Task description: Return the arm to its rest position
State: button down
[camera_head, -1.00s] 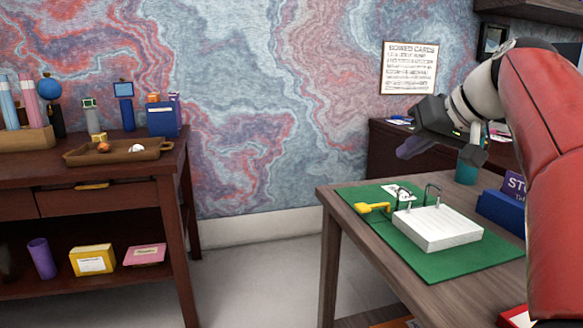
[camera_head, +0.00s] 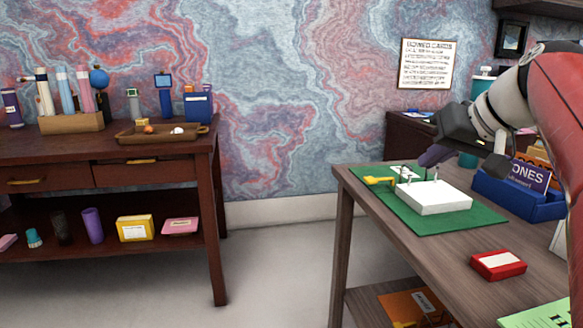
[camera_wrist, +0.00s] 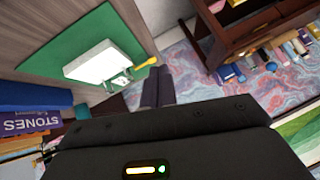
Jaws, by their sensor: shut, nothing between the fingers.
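My gripper (camera_head: 432,156) is raised above the far right part of the wooden desk (camera_head: 420,255), at the end of my red and white arm. Its dark fingers are together with nothing between them. In the wrist view the closed fingers (camera_wrist: 158,88) show beside the green mat. On the desk, below and left of my gripper, lies a green mat (camera_head: 468,222) with a white block-like stand (camera_head: 430,196) that has thin metal posts. A yellow-handled item (camera_head: 379,181) lies at the mat's left edge.
A blue bin labelled STONES (camera_head: 500,196) stands at the desk's right, near my arm. A red box (camera_head: 498,265) lies on the near desk. A dark shelf table (camera_head: 150,170) with a tray (camera_head: 135,136) and bottles stands at the left. Open floor (camera_head: 280,270) lies between the tables.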

jog(key=s+a+f+g+h, duration=0.1)
jog(key=s+a+f, duration=0.3)
jog(key=s+f, duration=0.6)
jog(key=s+a+f+g+h, duration=0.1)
jog(key=s+a+f+h, duration=0.2)
jog(key=s+f, duration=0.7)
notch_tip(320, 180, down, 6)
jog(key=shift+a+f, duration=0.25)
jog(key=shift+a, duration=0.55)
jog(key=shift+s, duration=0.1)
